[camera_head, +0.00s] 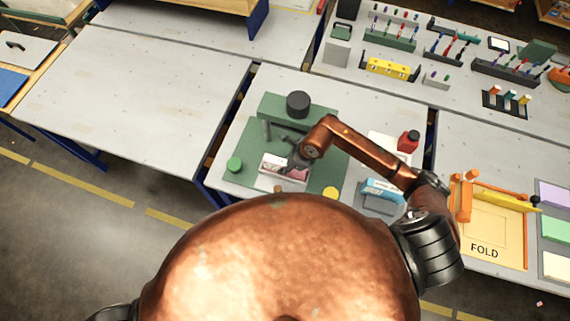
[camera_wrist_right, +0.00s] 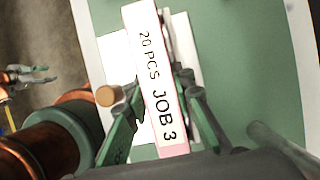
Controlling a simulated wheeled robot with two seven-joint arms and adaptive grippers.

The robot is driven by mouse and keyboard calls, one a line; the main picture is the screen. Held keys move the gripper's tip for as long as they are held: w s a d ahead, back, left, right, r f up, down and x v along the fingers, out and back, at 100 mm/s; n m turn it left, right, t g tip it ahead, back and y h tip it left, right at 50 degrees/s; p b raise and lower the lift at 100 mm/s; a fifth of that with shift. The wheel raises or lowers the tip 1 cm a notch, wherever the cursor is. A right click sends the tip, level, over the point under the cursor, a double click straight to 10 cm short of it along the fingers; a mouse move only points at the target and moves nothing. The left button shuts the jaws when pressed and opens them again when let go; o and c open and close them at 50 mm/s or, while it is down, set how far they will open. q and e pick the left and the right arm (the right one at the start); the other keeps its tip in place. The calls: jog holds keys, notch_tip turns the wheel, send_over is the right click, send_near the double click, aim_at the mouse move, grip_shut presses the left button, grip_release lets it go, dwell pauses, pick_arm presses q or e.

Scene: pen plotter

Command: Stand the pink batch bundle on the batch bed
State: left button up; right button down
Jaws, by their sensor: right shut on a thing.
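The pink batch bundle (camera_head: 293,171) is a slim block with pink sides. Its white face, lettered "20 PCS JOB 3", shows in the wrist view (camera_wrist_right: 152,70). My right gripper (camera_head: 291,158) is shut on it, with a green finger on each side in the wrist view (camera_wrist_right: 163,95). The bundle is over a pale plate (camera_wrist_right: 119,62), probably the batch bed, on the green machine base (camera_head: 240,142). I cannot tell whether the bundle touches the plate. My left gripper (camera_wrist_right: 32,76) shows small at the left of the wrist view, away from the bundle; its opening is unclear.
A black cylinder (camera_head: 298,103) stands at the back of the green base. A green knob (camera_head: 234,164) and yellow knob (camera_head: 330,193) are near its front. A blue-and-white box (camera_head: 382,190), red bottle (camera_head: 408,141) and yellow FOLD board (camera_head: 492,232) lie to the right. The left table (camera_head: 130,100) is bare.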

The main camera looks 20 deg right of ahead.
jog(key=c, duration=1.7)
grip_release()
jog(key=shift+o, duration=0.2)
jog(key=shift+r, duration=0.1)
jog(key=b+v, duration=0.1)
jog(key=v, duration=1.1)
jog(key=shift+w, duration=0.1)
jog(key=shift+a, duration=0.1)
